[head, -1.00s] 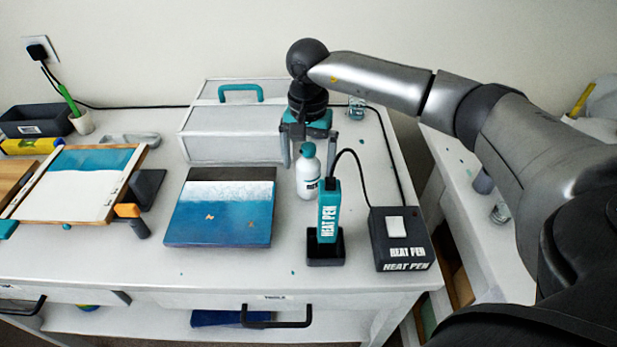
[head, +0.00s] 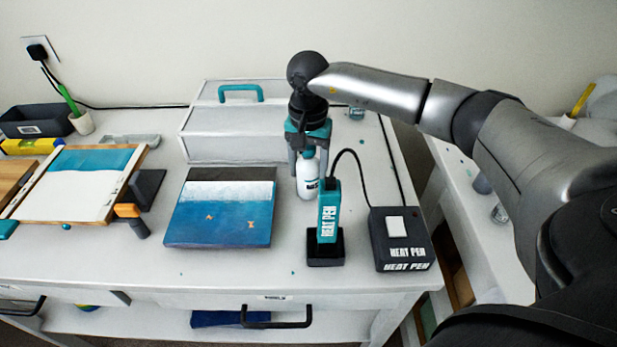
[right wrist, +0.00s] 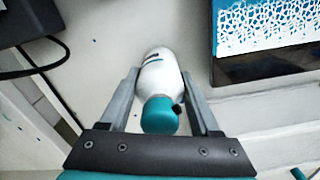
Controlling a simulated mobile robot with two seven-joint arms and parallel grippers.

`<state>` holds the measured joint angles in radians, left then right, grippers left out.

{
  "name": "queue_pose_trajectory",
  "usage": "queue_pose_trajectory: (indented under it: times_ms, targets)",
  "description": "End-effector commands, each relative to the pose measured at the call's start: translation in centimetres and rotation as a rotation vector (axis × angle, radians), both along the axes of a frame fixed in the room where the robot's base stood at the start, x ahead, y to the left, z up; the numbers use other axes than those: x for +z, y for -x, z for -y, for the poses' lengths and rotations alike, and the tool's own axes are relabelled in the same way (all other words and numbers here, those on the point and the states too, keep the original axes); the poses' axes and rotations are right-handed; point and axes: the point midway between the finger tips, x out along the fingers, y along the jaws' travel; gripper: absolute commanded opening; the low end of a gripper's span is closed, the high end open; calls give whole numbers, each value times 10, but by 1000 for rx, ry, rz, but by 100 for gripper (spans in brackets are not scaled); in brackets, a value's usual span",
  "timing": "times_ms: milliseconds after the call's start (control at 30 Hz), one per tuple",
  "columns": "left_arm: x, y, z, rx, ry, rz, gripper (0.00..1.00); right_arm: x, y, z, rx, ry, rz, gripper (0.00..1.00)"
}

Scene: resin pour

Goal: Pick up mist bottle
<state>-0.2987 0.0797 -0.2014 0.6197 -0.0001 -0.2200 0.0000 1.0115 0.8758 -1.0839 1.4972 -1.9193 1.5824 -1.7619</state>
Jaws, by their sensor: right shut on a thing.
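The mist bottle (head: 308,180) is white with a teal cap and stands upright on the table behind the heat pen. In the right wrist view the bottle (right wrist: 160,80) lies between the two fingers, its teal cap nearest the palm. My right gripper (head: 307,164) comes down from above and is shut on the bottle around its upper part. The heat pen's black stand hides none of the cap, but the pen stands close in front of the bottle. My left gripper is not in view.
The teal heat pen (head: 328,212) stands in a black holder, cabled to a black control box (head: 400,238). A blue and white painted panel (head: 222,215) lies to the left. A white case (head: 232,135) with a teal handle stands behind.

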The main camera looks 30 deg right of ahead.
Motion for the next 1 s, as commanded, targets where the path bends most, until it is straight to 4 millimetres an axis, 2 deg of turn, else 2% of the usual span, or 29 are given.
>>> queue_pose_trajectory:
  times_ms: [33,300,733,867,1000]
  targets:
    - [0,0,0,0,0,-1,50,0,0,0,0,0,0,28]
    - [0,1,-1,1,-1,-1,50,0,0,0,0,-1,1,0]
    - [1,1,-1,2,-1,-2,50,7,-1,0,-1,0,4,0]
    - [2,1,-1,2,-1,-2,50,21,-1,0,-1,-2,5,0]
    - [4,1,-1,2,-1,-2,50,49,-2,0,0,-2,8,0]
